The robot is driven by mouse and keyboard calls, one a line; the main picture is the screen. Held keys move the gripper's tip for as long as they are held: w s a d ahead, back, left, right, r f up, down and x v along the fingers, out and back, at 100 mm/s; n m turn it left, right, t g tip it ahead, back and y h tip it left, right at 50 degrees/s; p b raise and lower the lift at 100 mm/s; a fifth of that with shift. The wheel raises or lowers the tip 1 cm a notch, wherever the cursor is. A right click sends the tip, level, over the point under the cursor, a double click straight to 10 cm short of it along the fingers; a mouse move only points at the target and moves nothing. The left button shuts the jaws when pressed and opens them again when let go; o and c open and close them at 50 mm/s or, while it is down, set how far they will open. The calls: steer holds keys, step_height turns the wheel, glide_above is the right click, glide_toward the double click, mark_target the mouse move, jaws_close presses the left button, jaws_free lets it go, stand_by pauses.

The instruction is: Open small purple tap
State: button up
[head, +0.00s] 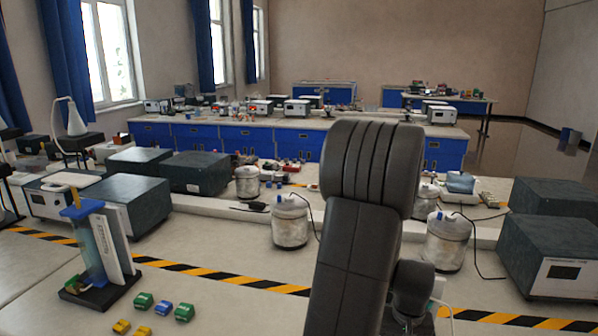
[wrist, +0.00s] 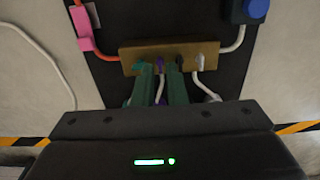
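The small purple tap (wrist: 161,66) shows in the wrist view as a narrow purple part at the tan block (wrist: 128,58). My gripper (wrist: 160,78) has two green fingers pointing at the block, one on each side of the purple part. The fingers are apart, with a gap between them, and I see no clear contact with the tap. The finger tips overlap the block's lower edge and hide parts of it. The tap's handle is too small to make out. In the head view neither the tap nor my gripper shows; my own arm covers the middle.
Beside the purple tap, a white fitting (wrist: 201,62) sits on the block with pale hoses. A pink part (wrist: 82,28) with a red hose is at upper left, a blue knob (wrist: 256,8) at upper right. In the head view, metal canisters (head: 291,222) stand behind my arm.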

steer(key=shift+f, duration=0.2)
steer(key=shift+r, duration=0.35)
jaws_close()
steer(key=n, duration=0.5)
steer(key=shift+n, duration=0.9)
